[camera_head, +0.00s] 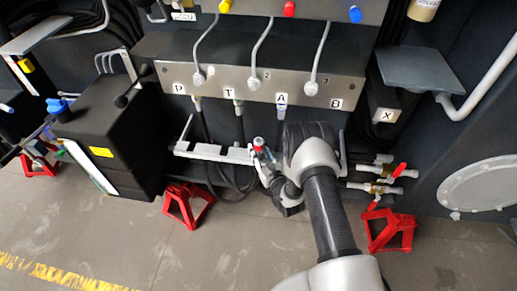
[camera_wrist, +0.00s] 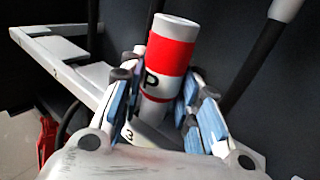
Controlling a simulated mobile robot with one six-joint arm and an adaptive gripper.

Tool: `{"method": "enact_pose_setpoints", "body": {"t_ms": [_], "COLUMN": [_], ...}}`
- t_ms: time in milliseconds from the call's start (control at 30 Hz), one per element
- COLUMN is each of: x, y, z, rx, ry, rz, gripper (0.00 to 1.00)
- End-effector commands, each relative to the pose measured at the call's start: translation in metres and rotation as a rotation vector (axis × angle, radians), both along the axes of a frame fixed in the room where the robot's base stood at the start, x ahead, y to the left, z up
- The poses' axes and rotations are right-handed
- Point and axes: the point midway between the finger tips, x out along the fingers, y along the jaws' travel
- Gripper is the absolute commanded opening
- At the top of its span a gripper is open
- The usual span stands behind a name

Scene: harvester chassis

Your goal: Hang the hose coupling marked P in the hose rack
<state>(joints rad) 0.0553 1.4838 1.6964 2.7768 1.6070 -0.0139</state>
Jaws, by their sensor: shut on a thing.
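The hose coupling marked P (camera_wrist: 167,60) is a white cylinder with a broad red band and a black P. My gripper (camera_wrist: 165,100) is shut on it, blue pads on both sides. In the head view the coupling's red band (camera_head: 259,145) shows at my gripper (camera_head: 265,160). The hose rack (camera_head: 210,152) is a pale bar with notches below the manifold, and my gripper is at its right part. In the wrist view the rack (camera_wrist: 75,52) runs from the upper left toward the coupling. A 3 shows on a white surface below the coupling. Whether the coupling touches the rack is hidden by the fingers.
The manifold block (camera_head: 250,84) above has ports marked P, T, A and B, with hoses hanging under some. Red-handled valves (camera_head: 385,180) lie to the right of my arm. A black box (camera_head: 110,140) stands left. Red stands (camera_head: 187,203) are on the floor.

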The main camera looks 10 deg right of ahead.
Motion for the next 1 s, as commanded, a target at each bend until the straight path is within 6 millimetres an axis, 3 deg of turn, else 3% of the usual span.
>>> {"method": "enact_pose_setpoints", "body": {"t_ms": [367,400,700,1000], "x": [0.001,0.001,0.0,-0.001], "y": [0.0,0.0,-0.001,-0.002], "z": [-0.014,-0.013,-0.015,-0.018], "rx": [0.001,0.001,0.0,-0.001], "ry": [-0.003,-0.003,0.002,0.01], "rz": [0.0,0.0,-0.002,-0.005], "gripper": [0.0,0.32,0.52,0.53]}}
